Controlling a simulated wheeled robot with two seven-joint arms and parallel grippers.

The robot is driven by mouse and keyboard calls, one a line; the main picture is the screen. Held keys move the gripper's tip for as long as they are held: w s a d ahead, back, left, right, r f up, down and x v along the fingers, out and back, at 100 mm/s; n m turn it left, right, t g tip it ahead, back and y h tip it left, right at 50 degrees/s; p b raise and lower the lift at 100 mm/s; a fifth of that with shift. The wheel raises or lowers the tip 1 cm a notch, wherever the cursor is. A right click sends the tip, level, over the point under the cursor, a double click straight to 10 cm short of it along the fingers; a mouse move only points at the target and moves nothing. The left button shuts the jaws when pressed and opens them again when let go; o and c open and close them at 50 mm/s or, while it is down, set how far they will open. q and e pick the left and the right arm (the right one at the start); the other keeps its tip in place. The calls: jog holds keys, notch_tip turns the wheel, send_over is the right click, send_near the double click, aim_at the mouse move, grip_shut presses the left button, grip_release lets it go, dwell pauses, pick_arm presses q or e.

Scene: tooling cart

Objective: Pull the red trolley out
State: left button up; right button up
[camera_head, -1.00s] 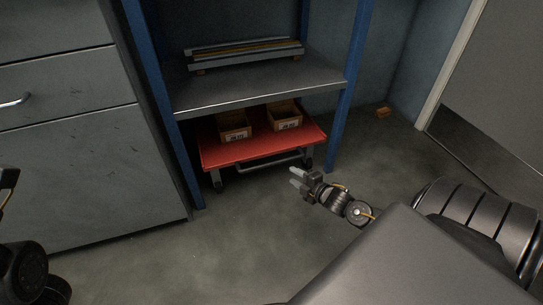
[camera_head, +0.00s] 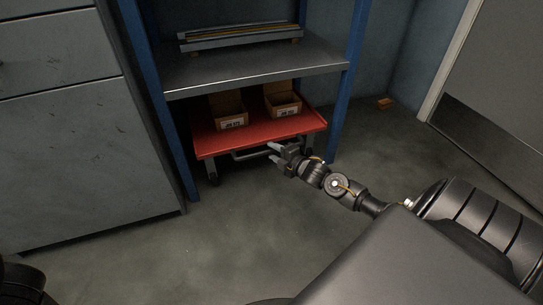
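The red trolley (camera_head: 255,136) stands under the shelf of a blue-posted rack, with dark legs and small wheels below its flat top. A grey handle bar (camera_head: 250,153) runs along its front, just below the red top. My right gripper (camera_head: 273,153) is at the right part of this bar, with its two light fingertips apart and pointing left. The bar appears to reach the gap between the fingers; I cannot tell whether they touch it. The gripper hides the bar's right end. My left gripper is out of view.
Two open cardboard boxes, a left one (camera_head: 229,110) and a right one (camera_head: 282,101), sit on the trolley. The rack's blue posts (camera_head: 347,85) flank it, under a grey shelf (camera_head: 250,72). A grey cabinet (camera_head: 85,150) stands at left. The floor in front (camera_head: 215,235) is clear.

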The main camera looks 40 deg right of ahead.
jog(key=shift+w+f, duration=0.15)
jog(key=shift+w, duration=0.7)
jog(key=shift+c, duration=0.4)
grip_shut()
